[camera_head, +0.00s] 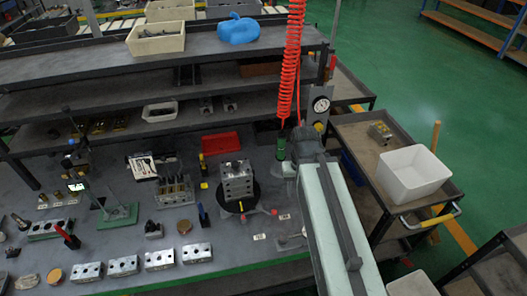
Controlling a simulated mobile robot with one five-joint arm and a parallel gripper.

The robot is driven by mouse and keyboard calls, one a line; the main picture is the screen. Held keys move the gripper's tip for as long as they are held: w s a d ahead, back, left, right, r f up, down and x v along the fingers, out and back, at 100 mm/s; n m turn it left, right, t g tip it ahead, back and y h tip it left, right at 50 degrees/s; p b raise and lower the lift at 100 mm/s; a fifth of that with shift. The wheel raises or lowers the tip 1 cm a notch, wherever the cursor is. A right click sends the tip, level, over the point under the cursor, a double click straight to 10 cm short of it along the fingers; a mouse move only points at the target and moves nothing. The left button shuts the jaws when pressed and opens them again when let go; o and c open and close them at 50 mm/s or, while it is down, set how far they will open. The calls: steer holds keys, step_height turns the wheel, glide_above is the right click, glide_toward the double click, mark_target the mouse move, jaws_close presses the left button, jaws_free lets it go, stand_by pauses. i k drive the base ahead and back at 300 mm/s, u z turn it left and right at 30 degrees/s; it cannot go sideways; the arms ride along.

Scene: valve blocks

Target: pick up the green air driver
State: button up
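The green air driver (281,145) hangs upright at the lower end of a red coiled hose (292,60), above the back right part of the workbench. My pale arm reaches up from the bottom right, and its dark far end is just right of the driver. My gripper (293,166) is near that end, close to the driver in the picture. Its fingers are mostly hidden or too small to make out. I cannot tell whether it touches the driver.
A metal valve block (236,180) stands on a round black base left of my arm. A pressure gauge (321,104) is just behind the arm's end. A cart at right holds a white bin (412,172). Shelves (110,80) line the bench's back. Green floor lies open at upper right.

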mark_target(281, 157)
steer(key=u, duration=3.75)
steer(key=k, duration=0.4)
steer(key=z, duration=1.2)
